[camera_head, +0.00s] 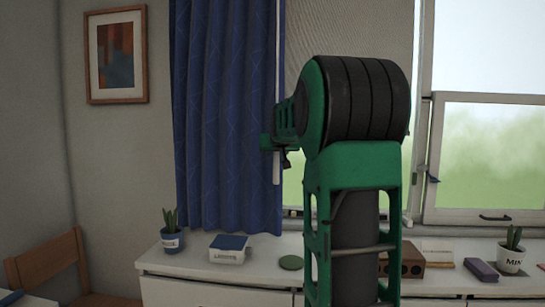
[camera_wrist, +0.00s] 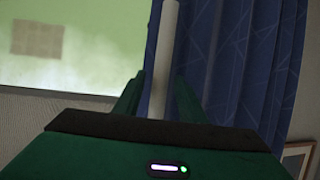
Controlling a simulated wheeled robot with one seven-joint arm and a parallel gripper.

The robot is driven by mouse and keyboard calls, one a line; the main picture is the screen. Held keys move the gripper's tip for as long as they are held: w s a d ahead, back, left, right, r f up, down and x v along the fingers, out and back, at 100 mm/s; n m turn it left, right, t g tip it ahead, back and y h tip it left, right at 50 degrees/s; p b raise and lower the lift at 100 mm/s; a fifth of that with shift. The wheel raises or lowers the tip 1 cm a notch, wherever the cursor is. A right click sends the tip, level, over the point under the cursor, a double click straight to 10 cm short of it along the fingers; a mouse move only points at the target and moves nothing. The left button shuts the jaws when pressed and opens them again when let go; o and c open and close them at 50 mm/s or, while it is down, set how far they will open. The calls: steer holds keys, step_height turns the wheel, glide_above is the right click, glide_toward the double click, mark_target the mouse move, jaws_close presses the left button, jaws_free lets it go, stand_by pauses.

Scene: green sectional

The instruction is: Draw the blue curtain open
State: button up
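The blue curtain (camera_head: 222,120) hangs in folds at the left side of the window. In the wrist view the curtain (camera_wrist: 255,70) fills the right side. A thin white rod (camera_head: 277,40) hangs along its right edge. My gripper (camera_head: 281,148) is at this rod, beside the curtain's edge, about halfway down. In the wrist view the rod (camera_wrist: 162,60) stands between the two fingers of my gripper (camera_wrist: 160,90), tilted slightly. Gaps show on both sides of the rod, so the fingers look open around it. Part of the rod is hidden behind my gripper in the head view.
A wooden chair (camera_head: 45,260) is at the lower left. A window handle (camera_head: 432,178) is to the right. My arm hides the middle.

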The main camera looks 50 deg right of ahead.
steer(key=v, duration=1)
steer(key=shift+s+a+f, duration=0.1)
steer(key=shift+a+f, duration=0.05)
